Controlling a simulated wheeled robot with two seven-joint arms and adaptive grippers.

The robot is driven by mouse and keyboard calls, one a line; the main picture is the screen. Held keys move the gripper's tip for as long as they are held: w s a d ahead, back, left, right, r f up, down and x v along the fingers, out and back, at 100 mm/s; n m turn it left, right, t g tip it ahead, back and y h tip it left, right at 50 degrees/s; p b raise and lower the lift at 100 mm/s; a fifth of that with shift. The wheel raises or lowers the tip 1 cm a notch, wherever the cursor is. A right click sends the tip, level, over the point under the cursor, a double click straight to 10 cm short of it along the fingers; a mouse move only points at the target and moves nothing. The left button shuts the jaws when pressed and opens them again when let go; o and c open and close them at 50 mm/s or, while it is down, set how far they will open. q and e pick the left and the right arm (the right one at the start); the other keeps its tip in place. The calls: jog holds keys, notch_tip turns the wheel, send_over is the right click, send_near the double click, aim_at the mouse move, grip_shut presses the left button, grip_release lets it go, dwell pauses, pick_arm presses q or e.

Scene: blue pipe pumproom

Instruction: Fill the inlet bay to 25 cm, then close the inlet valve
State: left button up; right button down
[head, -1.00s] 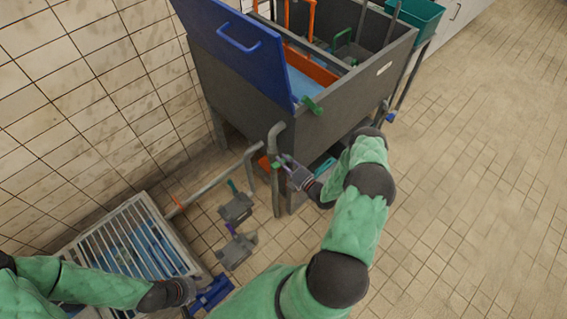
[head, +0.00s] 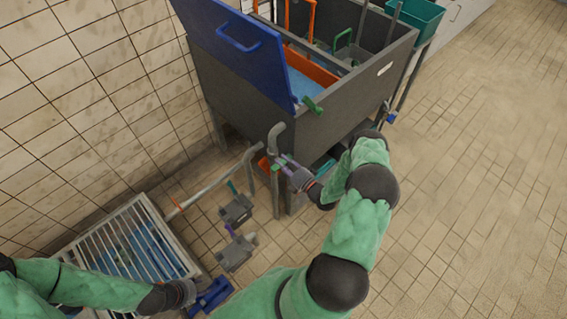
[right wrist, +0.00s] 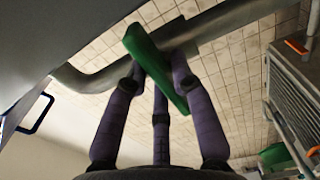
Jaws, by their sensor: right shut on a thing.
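The grey tank (head: 345,117) stands with its blue lid (head: 225,45) raised. Blue water (head: 303,88) shows in the bay behind the lid, beside an orange divider (head: 312,66). I cannot read its depth. A grey pipe (head: 277,133) bends down at the tank's near corner. My right gripper (head: 282,163) is there, shut on a green valve handle (head: 275,168). In the right wrist view, the purple fingers close around the green handle (right wrist: 150,60), which lies slanted across the grey pipe (right wrist: 232,22).
A slatted metal rack (head: 130,245) stands at lower left. Two small grey units (head: 237,210) sit on the tiles beside it. A blue object (head: 210,294) lies near my left wrist. A teal bin (head: 417,14) is at the tank's far end. The tiled floor at right is clear.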

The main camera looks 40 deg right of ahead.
jog(key=c, duration=1.1)
grip_release()
jog(key=shift+r, duration=0.1)
jog(key=shift+c, duration=0.2)
jog(key=s+d, duration=0.1)
jog(key=s, duration=1.1)
